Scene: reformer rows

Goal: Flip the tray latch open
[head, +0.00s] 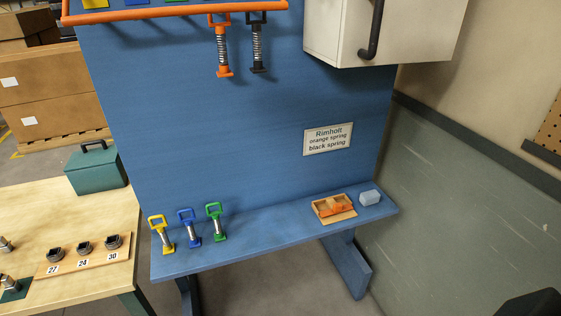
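A small wooden tray (323,211) with an orange part (334,206) on it lies on the right half of the blue bench ledge. The orange part looks like a low block or flap; it is too small to tell whether it is a latch, or open or shut. An orange-edged tray (170,13) is at the top, cut off by the picture's edge, and no latch can be made out on it. No gripper can be made out in the head view. A dark shape cut off in the lower right corner may be part of my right arm.
A grey-blue block (369,198) sits right of the wooden tray. Yellow (161,235), blue (189,228) and green (216,222) springs stand on the ledge's left. Orange (221,46) and black (257,42) springs hang above. A white cabinet (338,30) overhangs. The ledge's middle is clear.

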